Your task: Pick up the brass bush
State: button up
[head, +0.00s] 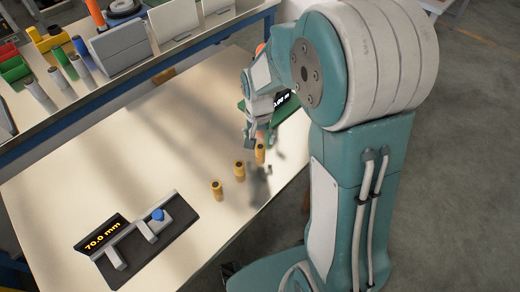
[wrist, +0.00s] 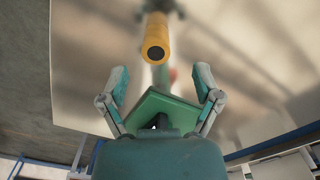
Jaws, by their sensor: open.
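Three brass-yellow bushes stand upright on the pale table: a left one (head: 216,190), a middle one (head: 239,170) and a right one (head: 260,153). My gripper (head: 258,138) is above the table by the right bush, partly hidden by my arm. In the wrist view my gripper (wrist: 161,80) has its two fingers spread wide with nothing between them. One yellow bush (wrist: 156,38) with a dark end shows ahead of the fingers, roughly centred between them and apart from them. I cannot tell for sure which bush this is.
A dark gauge stand (head: 130,243) reading 70.0 mm, with a blue knob (head: 158,215), sits at the table's front left. A dark green display (head: 288,103) is partly behind my arm. A shelf (head: 150,72) with bins and coloured cylinders runs along the back. The table's left middle is clear.

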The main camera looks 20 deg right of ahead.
aim_at(260, 146)
notch_tip(260, 146, down, 4)
jog(key=shift+s+d+f, duration=0.1)
jog(key=shift+d, duration=0.05)
grip_shut()
dwell(0.3)
